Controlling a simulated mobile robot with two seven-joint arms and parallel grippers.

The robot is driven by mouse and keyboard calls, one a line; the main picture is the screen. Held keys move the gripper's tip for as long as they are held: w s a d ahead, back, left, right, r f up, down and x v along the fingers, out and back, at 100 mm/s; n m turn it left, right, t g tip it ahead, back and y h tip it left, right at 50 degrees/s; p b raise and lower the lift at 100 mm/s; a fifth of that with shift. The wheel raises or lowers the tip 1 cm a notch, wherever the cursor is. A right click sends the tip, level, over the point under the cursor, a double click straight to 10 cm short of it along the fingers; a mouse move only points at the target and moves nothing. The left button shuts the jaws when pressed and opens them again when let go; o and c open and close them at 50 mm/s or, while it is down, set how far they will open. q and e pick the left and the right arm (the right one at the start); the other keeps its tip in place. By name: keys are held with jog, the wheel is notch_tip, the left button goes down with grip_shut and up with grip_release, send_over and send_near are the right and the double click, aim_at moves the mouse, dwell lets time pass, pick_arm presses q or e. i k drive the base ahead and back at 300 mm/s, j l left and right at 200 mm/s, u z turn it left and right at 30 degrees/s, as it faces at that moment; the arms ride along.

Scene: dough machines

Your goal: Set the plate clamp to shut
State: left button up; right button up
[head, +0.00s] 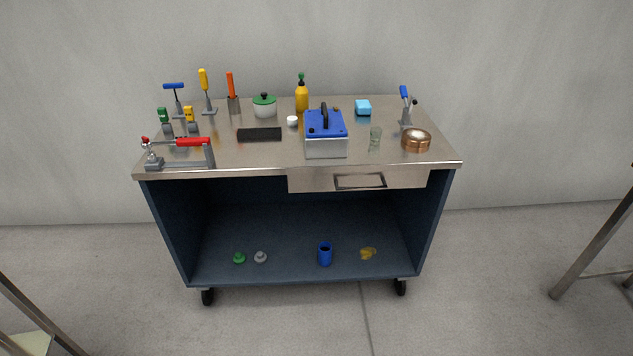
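Several clamp-like tools stand on the steel-topped cart, and I cannot tell for certain which is the plate clamp. A red-handled clamp (181,155) sits at the front left corner on a grey base, its handle lying level. Behind it are a blue T-handled tool (175,99) and a yellow-handled upright tool (206,92). Small green (164,118) and yellow (190,118) tools stand nearby. A blue-handled clamp (405,104) stands at the back right, its handle raised and tilted. Neither of my grippers is in view.
On the cart top (220,153) are a blue-lidded box (325,145), a copper pan (416,141), a yellow bottle (302,97), a green-lidded pot (264,107) and a black pad (259,135). A shut drawer (410,179) is below. The lower shelf holds a blue cup (325,255).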

aim_at(402, 89)
jog(key=i+z, duration=0.1)
jog(key=z, duration=1.05)
jog(key=i+j+z, duration=0.1)
jog(key=j+z, duration=0.2)
jog(key=i+j+z, duration=0.1)
jog(key=j+z, duration=0.55)
jog(key=i+j+z, duration=0.15)
jog(key=j, duration=0.35)
jog(key=j+z, duration=0.2)
jog(key=j, duration=0.3)
